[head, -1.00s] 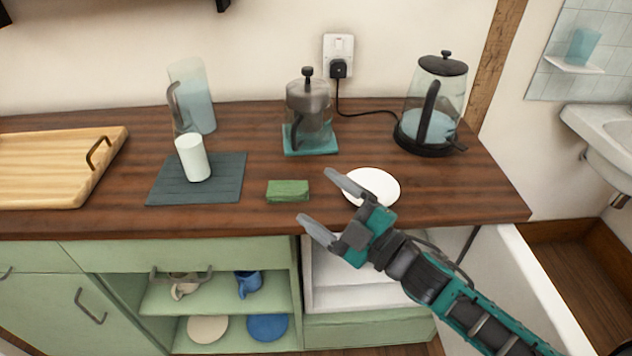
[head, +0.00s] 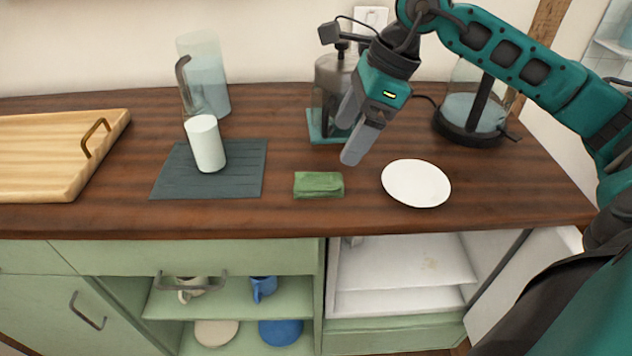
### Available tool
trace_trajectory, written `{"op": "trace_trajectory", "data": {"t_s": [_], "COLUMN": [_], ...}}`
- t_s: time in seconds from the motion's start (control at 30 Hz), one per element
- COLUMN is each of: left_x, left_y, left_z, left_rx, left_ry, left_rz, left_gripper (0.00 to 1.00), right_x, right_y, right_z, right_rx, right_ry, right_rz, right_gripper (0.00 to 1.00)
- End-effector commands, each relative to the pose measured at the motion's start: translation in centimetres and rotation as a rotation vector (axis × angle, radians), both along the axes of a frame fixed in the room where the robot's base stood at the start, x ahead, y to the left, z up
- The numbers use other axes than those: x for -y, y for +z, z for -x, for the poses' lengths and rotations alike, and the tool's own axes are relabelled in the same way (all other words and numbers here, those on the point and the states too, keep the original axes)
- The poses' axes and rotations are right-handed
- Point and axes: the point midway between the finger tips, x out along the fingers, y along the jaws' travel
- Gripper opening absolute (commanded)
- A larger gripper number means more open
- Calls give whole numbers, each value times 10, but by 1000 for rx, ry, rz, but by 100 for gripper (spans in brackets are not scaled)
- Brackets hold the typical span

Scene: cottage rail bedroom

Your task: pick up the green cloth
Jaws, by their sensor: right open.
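The green cloth (head: 319,185) lies folded on the wooden counter near its front edge, between the dark mat and the white plate. My right gripper (head: 350,135) is open and empty. It points downward above the counter, up and to the right of the cloth in the picture, and does not touch it. It partly hides the French press behind it. My left gripper is not in view.
A white plate (head: 416,183) lies right of the cloth. A French press (head: 332,75) and a kettle (head: 470,112) stand behind. A white cup (head: 205,144) stands on a dark mat (head: 245,178), with a jug (head: 205,80) behind. A wooden tray (head: 50,150) is at left.

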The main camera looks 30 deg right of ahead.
Motion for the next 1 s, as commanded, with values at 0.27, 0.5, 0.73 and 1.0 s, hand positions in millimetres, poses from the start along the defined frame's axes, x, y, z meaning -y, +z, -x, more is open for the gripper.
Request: {"op": "trace_trajectory", "data": {"t_s": [0.27, 0.5, 0.73, 1.0], "left_x": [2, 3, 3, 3], "left_y": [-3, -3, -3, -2], "left_z": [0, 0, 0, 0], "left_rx": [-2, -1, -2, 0], "left_ry": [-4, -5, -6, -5], "left_rz": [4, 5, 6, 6], "left_gripper": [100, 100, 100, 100], "right_x": [-15, -24, -33, -34], "right_y": [-39, -62, -88, -91], "right_z": [-8, -11, -17, -18], "right_rx": [-2, -5, -3, 0], "right_ry": [0, 1, 0, -1], "right_rz": [-6, -6, -8, -5], "right_gripper": [87, 87, 87, 87]}}
